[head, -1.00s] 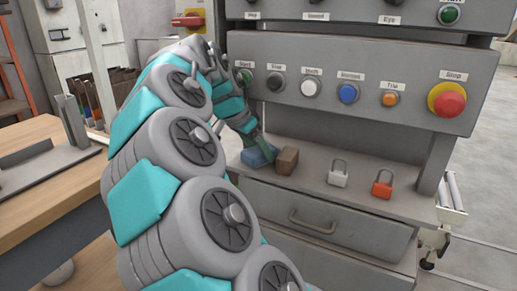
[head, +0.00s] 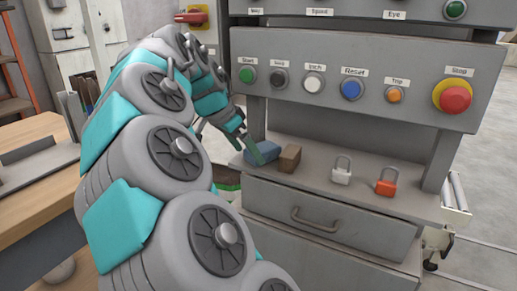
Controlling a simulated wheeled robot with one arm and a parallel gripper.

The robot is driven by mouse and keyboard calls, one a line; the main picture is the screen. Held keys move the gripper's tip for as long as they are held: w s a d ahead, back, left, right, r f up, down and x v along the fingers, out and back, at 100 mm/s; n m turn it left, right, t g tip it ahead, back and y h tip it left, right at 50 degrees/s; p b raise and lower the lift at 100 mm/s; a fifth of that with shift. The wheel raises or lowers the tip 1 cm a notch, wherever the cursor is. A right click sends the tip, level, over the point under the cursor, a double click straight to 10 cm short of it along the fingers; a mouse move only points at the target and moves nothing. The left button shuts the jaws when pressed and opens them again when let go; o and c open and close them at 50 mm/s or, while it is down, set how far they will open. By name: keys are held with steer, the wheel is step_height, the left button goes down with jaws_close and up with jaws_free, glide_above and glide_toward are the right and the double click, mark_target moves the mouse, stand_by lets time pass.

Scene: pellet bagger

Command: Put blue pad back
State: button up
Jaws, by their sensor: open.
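The blue pad (head: 266,151) lies on the grey ledge (head: 322,175) below the button panel, at its left end. A brown block (head: 290,158) stands just right of it. My gripper (head: 250,153) is open at the left end of the ledge, pointing down toward the pad. One green finger overlaps the pad's left part in the picture. I cannot tell whether it touches the pad. The other finger is hard to make out.
A white padlock (head: 341,170) and a red padlock (head: 386,182) stand further right on the ledge. The button panel (head: 350,70) overhangs it. A drawer (head: 330,216) is below. A wooden bench (head: 40,185) stands at left.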

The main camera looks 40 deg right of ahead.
steer(key=a, duration=0.7)
steer(key=shift+a+b, duration=0.35)
steer(key=shift+b, duration=0.05)
